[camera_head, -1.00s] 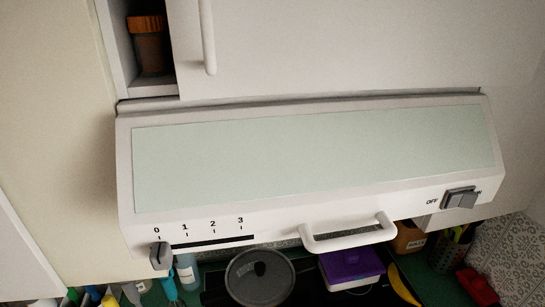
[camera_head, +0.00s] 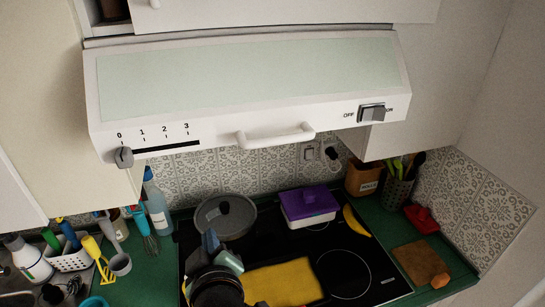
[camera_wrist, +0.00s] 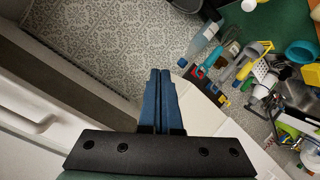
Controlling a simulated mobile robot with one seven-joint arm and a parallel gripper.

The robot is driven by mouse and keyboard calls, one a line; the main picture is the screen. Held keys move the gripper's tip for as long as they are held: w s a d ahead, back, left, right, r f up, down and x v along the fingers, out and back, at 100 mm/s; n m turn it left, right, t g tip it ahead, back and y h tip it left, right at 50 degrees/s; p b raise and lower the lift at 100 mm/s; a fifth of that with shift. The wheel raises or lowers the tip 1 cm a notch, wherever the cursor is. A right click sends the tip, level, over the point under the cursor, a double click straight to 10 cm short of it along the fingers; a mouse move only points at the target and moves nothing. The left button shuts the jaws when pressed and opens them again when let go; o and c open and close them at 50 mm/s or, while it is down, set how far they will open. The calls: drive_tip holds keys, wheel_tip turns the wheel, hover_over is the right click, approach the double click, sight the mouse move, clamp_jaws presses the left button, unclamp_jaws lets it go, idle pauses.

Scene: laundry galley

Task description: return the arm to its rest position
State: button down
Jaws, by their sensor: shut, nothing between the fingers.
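My gripper (camera_wrist: 160,75) shows in the wrist view as two blue fingers pressed together, shut and empty. In the head view my gripper (camera_head: 211,240) is at the bottom, low in front of the dark pot, with my arm running down out of the picture. The fingers touch nothing that I can make out. Most of my arm is out of view.
The range hood (camera_head: 250,85) with its white handle (camera_head: 275,136) hangs above the stove. A lidded pot (camera_head: 225,216), a purple-lidded box (camera_head: 308,206), a banana (camera_head: 356,221) and a yellow cloth or board (camera_head: 284,282) lie on the cooktop. A blue bottle (camera_head: 156,205) and a utensil basket (camera_head: 70,257) stand left.

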drive_tip(key=w+d+r+m+t+b, duration=0.2)
drive_tip(key=d+r+m+t+b, duration=0.15)
drive_tip(key=r, duration=0.75)
drive_tip(key=s+d+r+m+t+h+b, duration=0.1)
drive_tip(key=s+d+r+m+t, duration=0.1)
drive_tip(key=r, duration=0.6)
drive_tip(key=s+d+r+m+t+h+b, duration=0.1)
drive_tip(key=s+d+r+m+t+b, duration=0.1)
drive_tip(key=s+r+t, duration=0.3)
drive_tip(key=s+d+r+m+t+h+b, duration=0.2)
drive_tip(key=s+d+r+m+t, duration=0.1)
drive_tip(key=s+r, duration=0.4)
wheel_tip(320, 180, up, 4)
drive_tip(key=shift+d+f+t, duration=0.2)
drive_tip(key=shift+d+t, duration=0.25)
drive_tip(key=shift+m, duration=0.25)
